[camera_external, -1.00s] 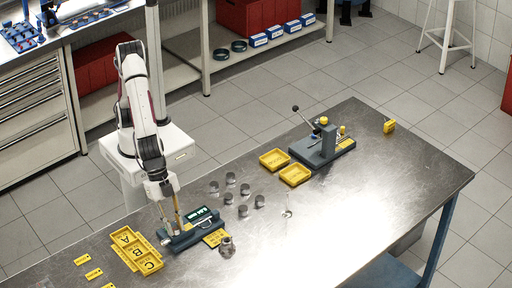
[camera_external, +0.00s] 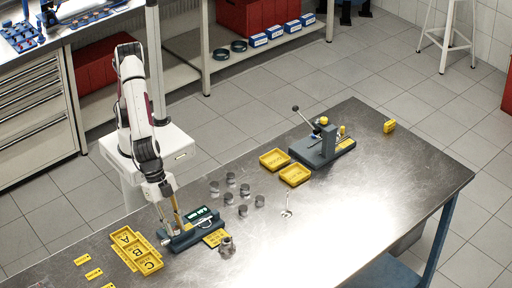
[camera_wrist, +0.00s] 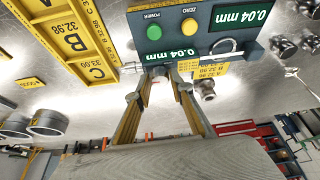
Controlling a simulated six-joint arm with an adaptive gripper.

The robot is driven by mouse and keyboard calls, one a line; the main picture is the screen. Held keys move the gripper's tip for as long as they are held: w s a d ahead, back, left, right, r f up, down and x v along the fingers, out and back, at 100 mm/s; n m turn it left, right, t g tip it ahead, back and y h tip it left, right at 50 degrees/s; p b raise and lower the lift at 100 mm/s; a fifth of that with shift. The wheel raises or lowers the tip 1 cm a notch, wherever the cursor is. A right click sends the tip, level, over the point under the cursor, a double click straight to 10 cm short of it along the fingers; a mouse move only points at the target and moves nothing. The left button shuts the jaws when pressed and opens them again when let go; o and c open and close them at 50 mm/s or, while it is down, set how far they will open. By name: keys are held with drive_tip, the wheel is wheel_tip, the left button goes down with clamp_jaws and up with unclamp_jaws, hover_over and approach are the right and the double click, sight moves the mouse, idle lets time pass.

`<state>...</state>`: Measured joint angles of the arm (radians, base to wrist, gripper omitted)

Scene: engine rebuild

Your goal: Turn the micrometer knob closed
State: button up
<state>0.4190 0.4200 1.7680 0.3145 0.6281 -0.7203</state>
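The metal micrometer frame (camera_wrist: 226,47) curves out at the right of the stand. The small knob (camera_wrist: 158,72) sits at the stand's near side, largely covered by my fingertips. My gripper (camera_external: 172,222) reaches down to the stand's left end. Its two fingers (camera_wrist: 160,78) converge on the knob from both sides and appear shut on it.
A yellow lettered tray (camera_external: 128,252) lies close to the left of the stand. Several grey cylinders (camera_external: 244,190) stand behind it, and a metal part (camera_external: 226,246) stands at its right. Two yellow trays (camera_external: 294,174) and a lever fixture (camera_external: 322,148) are farther right.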

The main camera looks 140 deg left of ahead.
drive_tip(key=shift+o, duration=1)
drive_tip(key=shift+r, duration=0.1)
drive_tip(key=v, duration=1.1)
drive_tip(key=shift+s+r, duration=0.15)
drive_tip(key=shift+r, duration=0.25)
drive_tip(key=shift+m, duration=0.3)
drive_tip(key=s+a, duration=0.9)
drive_tip(key=s, duration=0.5)
drive_tip(key=s+a+r+t, duration=0.1)
drive_tip(key=s+a, duration=0.9)
drive_tip(key=s, duration=0.4)
drive_tip(key=shift+a, duration=0.3)
